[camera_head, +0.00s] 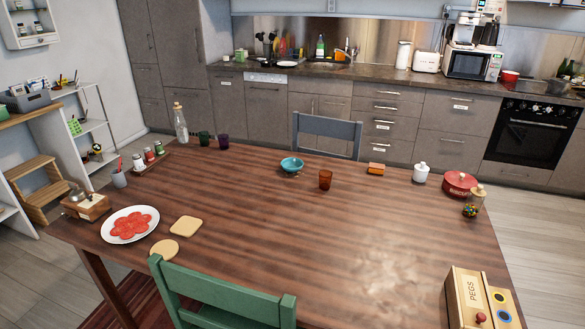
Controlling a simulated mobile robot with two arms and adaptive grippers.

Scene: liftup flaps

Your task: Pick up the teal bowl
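The teal bowl (292,165) stands upright near the far edge of the wooden table (290,220), a little right of the table's middle line at the back. Its inside looks empty. An amber-brown cup (325,179) stands close to its right, apart from it. Neither of my grippers shows in the head view.
A grey chair (328,128) is behind the bowl; a green chair (225,300) is at the near edge. A white plate with red slices (113,232) lies left, a red pot (459,183) right. The table's middle is clear.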

